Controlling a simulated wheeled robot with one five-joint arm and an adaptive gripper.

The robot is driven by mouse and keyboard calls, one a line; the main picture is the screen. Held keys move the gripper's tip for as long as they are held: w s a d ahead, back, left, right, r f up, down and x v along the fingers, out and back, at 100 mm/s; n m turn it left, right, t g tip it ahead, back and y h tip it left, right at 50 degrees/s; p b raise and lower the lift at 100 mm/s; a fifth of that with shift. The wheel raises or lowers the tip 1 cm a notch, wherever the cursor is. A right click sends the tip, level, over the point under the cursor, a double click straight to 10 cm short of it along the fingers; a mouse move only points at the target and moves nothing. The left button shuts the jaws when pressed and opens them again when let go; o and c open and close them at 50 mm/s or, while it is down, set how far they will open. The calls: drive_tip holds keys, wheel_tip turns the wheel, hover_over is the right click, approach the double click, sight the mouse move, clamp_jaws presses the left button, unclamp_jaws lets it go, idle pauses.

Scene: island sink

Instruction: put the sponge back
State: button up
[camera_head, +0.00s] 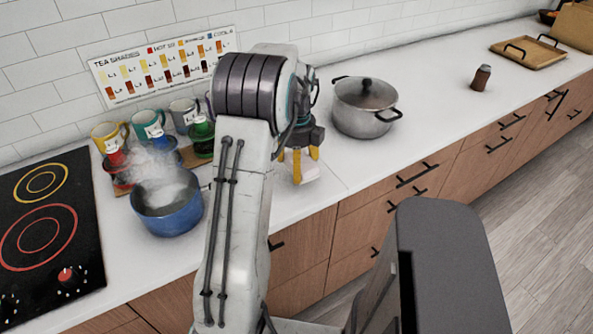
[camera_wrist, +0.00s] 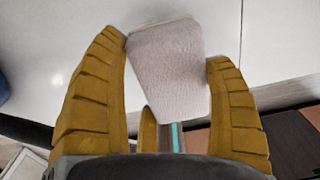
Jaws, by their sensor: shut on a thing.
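My gripper (camera_head: 297,165) has yellow fingers and reaches down over the front part of the white counter, left of the steel pot. It is shut on a pale sponge (camera_wrist: 168,68). In the wrist view the sponge sits between the yellow fingers, with its pale, whitish-pink face toward the camera. I cannot tell whether the sponge touches the counter.
A steaming blue pot (camera_head: 168,212) stands left of my arm, beside the black stove (camera_head: 45,245). Mugs and coloured containers stand behind it. A lidded steel pot (camera_head: 365,112) stands right of my gripper. A small jar (camera_head: 481,78) and wooden tray (camera_head: 528,54) lie farther right. Counter between is clear.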

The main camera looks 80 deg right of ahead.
wheel_tip(320, 180, down, 2)
drive_tip(key=shift+p, duration=1.25)
drive_tip(key=shift+f+p, duration=0.55)
drive_tip(key=shift+f, duration=0.45)
drive_tip(key=o, duration=1)
drive_tip(key=shift+f, duration=0.1)
